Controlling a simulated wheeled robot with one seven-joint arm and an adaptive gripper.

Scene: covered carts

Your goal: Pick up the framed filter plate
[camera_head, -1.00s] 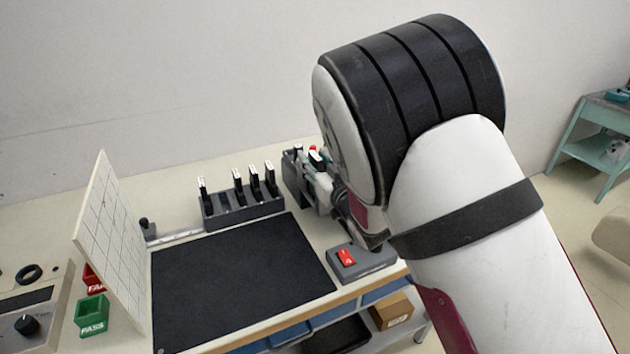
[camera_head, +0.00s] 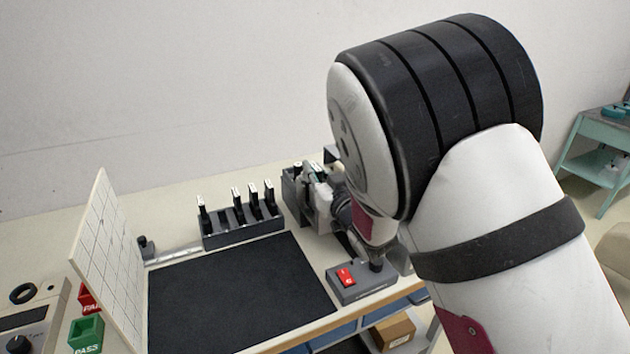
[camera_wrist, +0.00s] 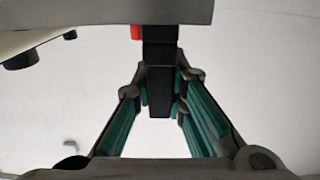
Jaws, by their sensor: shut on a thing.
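In the wrist view, my gripper (camera_wrist: 160,92) is shut on a dark upright bar (camera_wrist: 160,60) between its teal pads. A small red piece (camera_wrist: 136,32) sits beside the bar near its upper end. I take the bar to be part of the framed filter plate, but its whole outline is not visible. A grey slab crosses the top of the wrist view; I cannot tell what it belongs to. In the head view, my gripper (camera_head: 316,172) is at the dark grey holder (camera_head: 290,188) at the back right of the bench, and my arm hides much of that spot.
A dark rack (camera_head: 243,240) with several upright black pieces stands left of the holder. A black mat (camera_head: 235,295) lies clear in front. A red-switch box (camera_head: 360,288) sits at the right edge. A white gridded board (camera_head: 108,262) and a green PASS bin (camera_head: 86,335) are at left.

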